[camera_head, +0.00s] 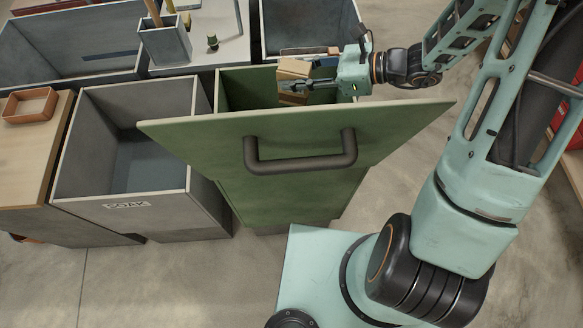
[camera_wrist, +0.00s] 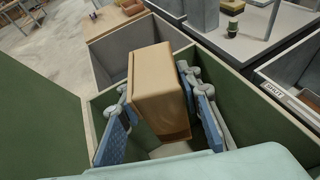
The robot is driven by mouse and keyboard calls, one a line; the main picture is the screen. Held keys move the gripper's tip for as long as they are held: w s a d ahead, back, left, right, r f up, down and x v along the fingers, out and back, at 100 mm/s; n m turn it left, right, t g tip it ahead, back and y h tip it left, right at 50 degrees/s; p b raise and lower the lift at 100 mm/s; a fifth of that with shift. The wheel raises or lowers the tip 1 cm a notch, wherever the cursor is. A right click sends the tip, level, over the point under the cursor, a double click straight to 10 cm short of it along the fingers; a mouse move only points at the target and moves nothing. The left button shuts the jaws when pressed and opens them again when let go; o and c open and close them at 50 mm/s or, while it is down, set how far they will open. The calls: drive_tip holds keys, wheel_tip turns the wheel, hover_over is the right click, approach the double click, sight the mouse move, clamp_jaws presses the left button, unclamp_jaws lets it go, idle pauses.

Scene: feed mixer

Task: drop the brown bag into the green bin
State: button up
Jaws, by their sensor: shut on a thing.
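The brown bag (camera_head: 293,69) is a tan block-like packet. My gripper (camera_head: 300,85) is shut on it and holds it at the opening of the green bin (camera_head: 280,203). The bin has a wide sloping front panel with a dark handle. In the wrist view the bag (camera_wrist: 157,80) sits between the two blue finger pads of my gripper (camera_wrist: 160,112). Green bin walls (camera_wrist: 45,125) surround it there, and part of the pale bin floor shows below. The bag's lower end is partly hidden in the head view. I cannot tell how far it is below the rim.
A grey bin (camera_head: 128,203) labelled SOAK stands left of the green bin. A wooden-topped counter with a small orange tray (camera_head: 30,105) is further left. Behind are more grey bins and a grey holder (camera_head: 165,45) with sticks. Concrete floor is open in front.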

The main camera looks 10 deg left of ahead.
sight(293, 92)
drive_tip(key=shift+a, duration=0.25)
wheel_tip(293, 92, down, 6)
drive_tip(key=b, duration=0.4)
drive_tip(key=shift+b, duration=0.4)
drive_tip(key=o, duration=1.4)
drive_tip(key=v, duration=1.2)
drive_tip(key=shift+w, duration=0.1)
